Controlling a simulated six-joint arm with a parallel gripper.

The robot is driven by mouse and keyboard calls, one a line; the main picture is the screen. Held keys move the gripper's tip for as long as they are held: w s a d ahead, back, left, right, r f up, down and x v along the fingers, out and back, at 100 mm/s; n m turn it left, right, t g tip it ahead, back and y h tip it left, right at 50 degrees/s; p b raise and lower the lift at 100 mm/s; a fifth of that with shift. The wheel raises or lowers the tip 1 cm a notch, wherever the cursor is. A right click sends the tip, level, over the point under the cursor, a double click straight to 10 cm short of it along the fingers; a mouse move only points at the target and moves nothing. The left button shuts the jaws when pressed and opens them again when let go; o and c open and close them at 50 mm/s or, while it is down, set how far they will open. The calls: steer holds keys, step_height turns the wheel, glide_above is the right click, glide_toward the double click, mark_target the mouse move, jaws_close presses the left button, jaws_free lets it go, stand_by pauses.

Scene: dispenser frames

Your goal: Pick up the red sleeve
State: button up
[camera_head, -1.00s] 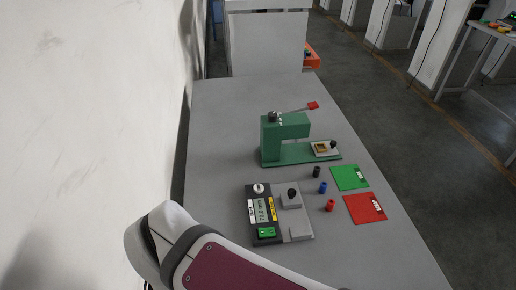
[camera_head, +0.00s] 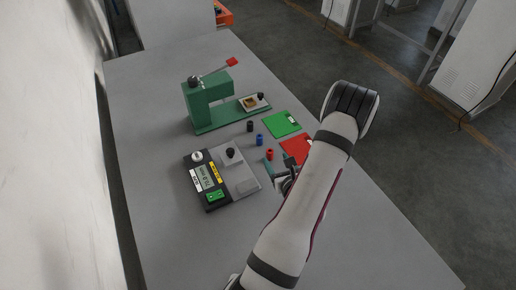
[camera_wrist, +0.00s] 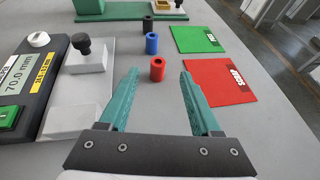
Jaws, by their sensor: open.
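The red sleeve (camera_wrist: 157,69) is a small upright hollow cylinder on the grey table. It also shows in the head view (camera_head: 270,155). My gripper (camera_wrist: 160,76) has two teal fingers, spread open and empty. In the wrist view the sleeve appears between the fingertips, toward their far end; I cannot tell whether it is truly between them or just beyond. In the head view my gripper (camera_head: 279,164) is beside the sleeve, partly hidden by my arm.
A blue sleeve (camera_wrist: 152,43) and a black sleeve (camera_wrist: 148,24) stand behind the red one. Red (camera_wrist: 222,82) and green (camera_wrist: 198,39) cards lie to the right. A gauge with a display (camera_head: 205,180) is at left, a green press (camera_head: 212,103) behind.

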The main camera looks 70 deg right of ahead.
mark_target(270, 152)
steer(key=x, duration=0.6)
steer(key=shift+w+d, duration=0.2)
steer(key=shift+w, duration=0.05)
jaws_close()
